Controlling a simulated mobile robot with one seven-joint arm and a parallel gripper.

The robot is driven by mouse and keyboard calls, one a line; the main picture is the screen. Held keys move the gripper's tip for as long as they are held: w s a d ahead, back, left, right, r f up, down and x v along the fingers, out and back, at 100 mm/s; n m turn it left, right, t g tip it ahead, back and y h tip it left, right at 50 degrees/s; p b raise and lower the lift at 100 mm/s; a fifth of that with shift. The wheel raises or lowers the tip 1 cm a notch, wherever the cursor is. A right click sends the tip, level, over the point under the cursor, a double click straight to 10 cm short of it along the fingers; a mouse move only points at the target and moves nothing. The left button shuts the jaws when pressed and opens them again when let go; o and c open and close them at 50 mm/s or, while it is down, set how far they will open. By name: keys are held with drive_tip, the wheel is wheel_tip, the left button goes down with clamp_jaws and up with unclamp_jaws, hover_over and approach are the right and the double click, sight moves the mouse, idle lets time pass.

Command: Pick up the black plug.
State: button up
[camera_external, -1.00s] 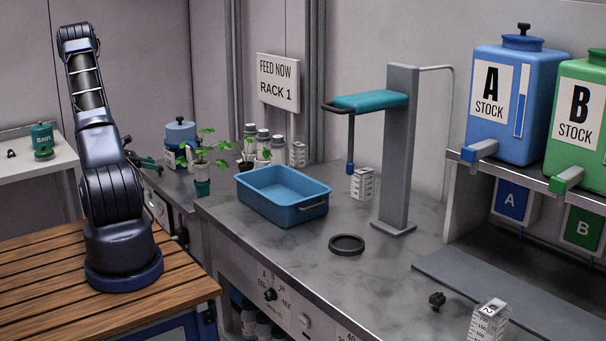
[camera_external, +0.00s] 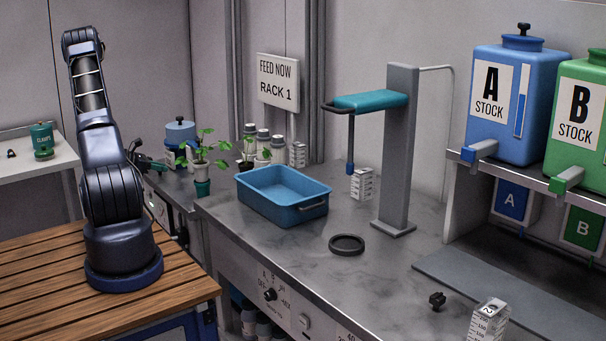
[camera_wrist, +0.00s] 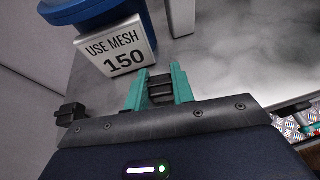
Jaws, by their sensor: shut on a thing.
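My gripper (camera_wrist: 161,90) has teal fingers closed on a small ridged black plug (camera_wrist: 161,86) in the wrist view. The plug sits between the two fingertips, above a grey worktop. In the external view my gripper (camera_external: 155,164) is partly hidden behind my arm, at the back left near the blue round-topped container. The plug cannot be made out there. Another small black piece (camera_external: 437,300) lies on the front right of the worktop, and one (camera_external: 12,153) lies on the white side table.
A blue container (camera_wrist: 85,10) with a "USE MESH 150" sign (camera_wrist: 117,45) is close beside the fingers. Potted plants (camera_external: 202,165) and a blue tub (camera_external: 283,214) stand to the right. A black ring (camera_external: 347,245) lies on the worktop, which is mostly clear there.

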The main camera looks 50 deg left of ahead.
wheel_tip(320, 180, up, 20)
idle(0.6)
